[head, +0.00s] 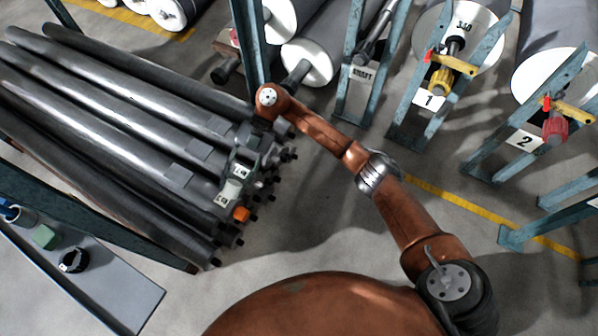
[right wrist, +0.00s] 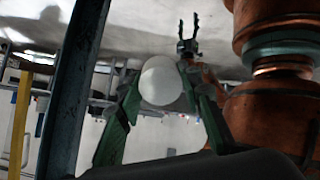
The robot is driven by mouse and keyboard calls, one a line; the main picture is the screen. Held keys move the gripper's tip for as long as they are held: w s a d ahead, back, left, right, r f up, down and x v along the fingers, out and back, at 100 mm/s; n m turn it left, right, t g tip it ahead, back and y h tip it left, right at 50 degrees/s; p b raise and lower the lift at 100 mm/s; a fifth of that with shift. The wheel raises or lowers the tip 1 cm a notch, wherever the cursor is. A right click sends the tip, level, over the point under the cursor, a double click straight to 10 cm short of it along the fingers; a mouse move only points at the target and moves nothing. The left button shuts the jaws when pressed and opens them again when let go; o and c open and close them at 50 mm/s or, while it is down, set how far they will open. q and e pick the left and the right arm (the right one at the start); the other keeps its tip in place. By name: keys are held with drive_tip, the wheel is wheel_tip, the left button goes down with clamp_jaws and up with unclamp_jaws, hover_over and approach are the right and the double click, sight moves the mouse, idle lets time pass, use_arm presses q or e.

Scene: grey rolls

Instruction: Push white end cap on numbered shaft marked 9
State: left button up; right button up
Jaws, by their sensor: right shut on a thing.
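My right gripper (head: 234,183) is above the near ends of several dark shafts (head: 120,115) on the left of the head view. In the right wrist view its two green fingers are on either side of a rounded white end cap (right wrist: 161,82), shut on it. I cannot make out the cap apart from the gripper in the head view. Small marks near the shaft ends are too small to read, so I cannot tell which shaft is marked 9. A dark two-fingered gripper, seemingly my left gripper (right wrist: 187,36), stands open at the top of the right wrist view.
An orange piece (head: 240,214) sits at the shaft ends. A grey shelf (head: 110,290) with a black ring (head: 73,260) is at lower left. Blue-green stands with white rolls (head: 470,40) line the back and right. The floor right of the shafts is clear.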

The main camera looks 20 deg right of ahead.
use_arm(q)
drive_tip(key=w+d+t+h+b, duration=0.1)
drive_tip(key=w+d+b, duration=0.1)
drive_tip(key=d+b, duration=0.3)
drive_tip(key=w+d+f+t+h+b, duration=0.1)
drive_tip(key=w+d+t+h+b, duration=0.1)
drive_tip(key=d+b, duration=0.3)
drive_tip(key=shift+w+d, duration=0.75)
drive_tip(key=shift+d, duration=0.3)
use_arm(e)
drive_tip(key=w+d+f+m+t+y, duration=0.1)
drive_tip(key=w+d+f+m+t, duration=0.2)
drive_tip(key=d+f+m+t, duration=0.5)
drive_tip(key=w+d+f+m+t+y, duration=0.1)
drive_tip(key=w+d+f+m+t, duration=0.2)
drive_tip(key=d+f+m+t, duration=0.6)
drive_tip(key=d+f+t, duration=0.3)
drive_tip(key=d+f, duration=0.4)
drive_tip(key=f, duration=0.2)
drive_tip(key=shift+w+d, duration=0.25)
drive_tip(key=shift+w, duration=0.05)
use_arm(q)
drive_tip(key=shift+s+a+r+g, duration=0.3)
drive_tip(key=shift+s+a+r, duration=0.2)
drive_tip(key=shift+r, duration=0.1)
use_arm(e)
drive_tip(key=shift+x, duration=2.8)
